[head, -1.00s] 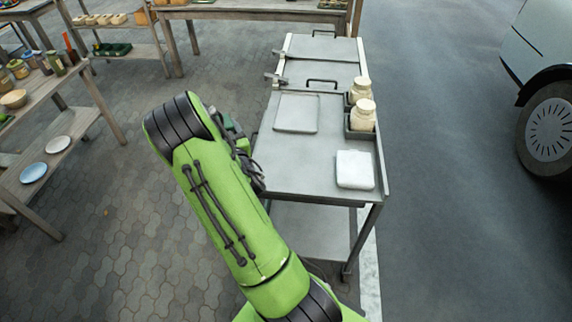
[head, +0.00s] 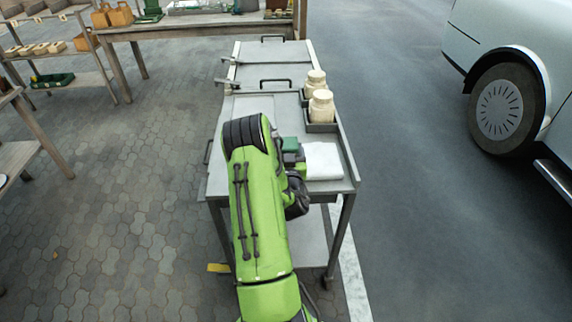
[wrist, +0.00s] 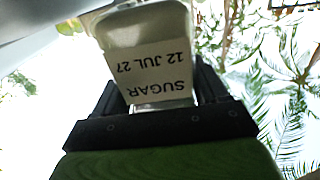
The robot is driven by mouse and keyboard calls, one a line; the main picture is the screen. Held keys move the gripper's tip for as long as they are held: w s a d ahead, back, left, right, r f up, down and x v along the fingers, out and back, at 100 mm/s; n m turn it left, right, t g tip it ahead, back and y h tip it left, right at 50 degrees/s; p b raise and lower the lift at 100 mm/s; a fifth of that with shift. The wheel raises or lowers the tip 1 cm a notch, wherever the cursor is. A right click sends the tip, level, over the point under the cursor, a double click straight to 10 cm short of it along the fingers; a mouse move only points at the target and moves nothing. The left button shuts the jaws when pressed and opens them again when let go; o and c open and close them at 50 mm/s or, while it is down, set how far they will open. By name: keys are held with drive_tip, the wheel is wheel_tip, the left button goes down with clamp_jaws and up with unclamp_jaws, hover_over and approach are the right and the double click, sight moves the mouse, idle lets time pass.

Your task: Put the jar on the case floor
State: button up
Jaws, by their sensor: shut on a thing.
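In the wrist view, a pale jar (wrist: 145,28) with a white label reading "SUGAR 12 JUL 27" stands between the fingers of my gripper (wrist: 160,92). The label appears upside down there. My gripper is shut on this jar. In the head view my arm covers part of the grey cart (head: 270,75), and the held jar cannot be made out. Two other cream jars, a nearer one (head: 321,105) and a farther one (head: 315,82), stand in dark bins at the cart's right side. I cannot tell which surface is the case floor.
A folded white cloth (head: 322,160) lies on the cart's near right, close to my arm. Black handles sit on the cart's far panels. A wooden table (head: 200,24) stands behind, shelves at left. A parked vehicle (head: 510,70) is at right, with clear pavement between.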

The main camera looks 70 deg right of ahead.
drive_tip(key=shift+f+b, duration=0.4)
drive_tip(key=shift+f, duration=1.05)
drive_tip(key=shift+f, duration=0.2)
drive_tip(key=o, duration=1.2)
drive_tip(key=shift+o, duration=0.2)
